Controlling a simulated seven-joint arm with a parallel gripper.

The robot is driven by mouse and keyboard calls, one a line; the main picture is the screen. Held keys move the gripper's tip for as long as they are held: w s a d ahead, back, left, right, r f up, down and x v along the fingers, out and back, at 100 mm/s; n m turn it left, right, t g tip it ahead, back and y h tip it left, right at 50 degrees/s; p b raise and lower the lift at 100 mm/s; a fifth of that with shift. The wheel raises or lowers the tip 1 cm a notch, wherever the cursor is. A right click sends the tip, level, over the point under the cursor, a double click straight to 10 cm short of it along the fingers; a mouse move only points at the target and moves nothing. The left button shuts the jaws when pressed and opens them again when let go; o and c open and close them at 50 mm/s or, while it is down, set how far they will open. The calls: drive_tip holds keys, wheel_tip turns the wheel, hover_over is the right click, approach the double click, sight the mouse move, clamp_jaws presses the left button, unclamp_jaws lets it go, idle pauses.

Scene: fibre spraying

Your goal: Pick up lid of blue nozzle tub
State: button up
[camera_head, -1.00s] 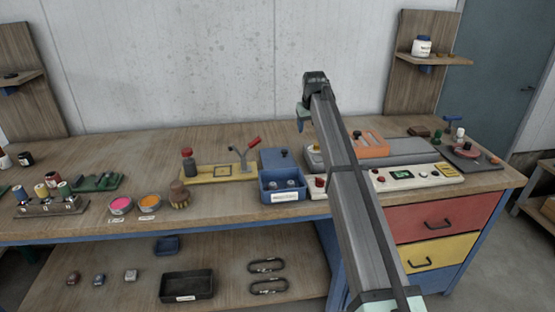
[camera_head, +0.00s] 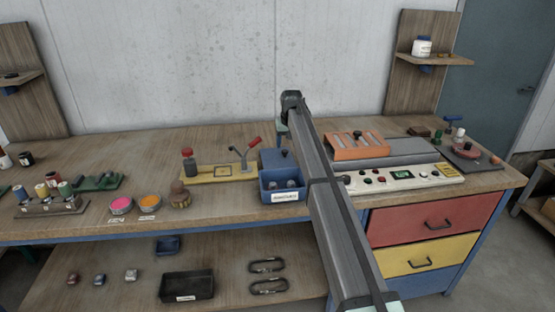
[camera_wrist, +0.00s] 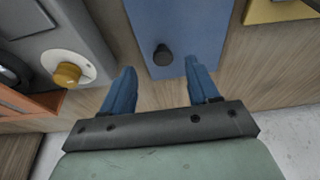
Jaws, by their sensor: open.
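The blue nozzle tub (camera_head: 284,186) stands open at the middle of the bench with a white label on its front and small grey items inside. Its flat blue lid (camera_head: 271,160) lies just behind it. In the wrist view the lid (camera_wrist: 180,25) fills the top middle, with a round black knob (camera_wrist: 163,55) near its edge. My gripper (camera_wrist: 160,70) is open and empty, its two blue fingers to the left and right of the knob, with no contact visible. In the head view my arm hides the right edge of the lid area.
A control panel (camera_head: 407,179) with buttons and an orange rack (camera_head: 358,147) stand to the right. A yellow-based fixture (camera_head: 222,172) with a red-handled lever stands to the left. In the wrist view a grey unit with a yellow knob (camera_wrist: 67,75) is close on the left.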

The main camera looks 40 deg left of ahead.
sight(285, 151)
drive_tip(key=shift+a+x, duration=0.2)
drive_tip(key=shift+x, duration=1.1)
drive_tip(key=shift+a+x, duration=0.2)
drive_tip(key=shift+x, duration=1.1)
drive_tip(key=shift+w+r, duration=0.15)
clamp_jaws()
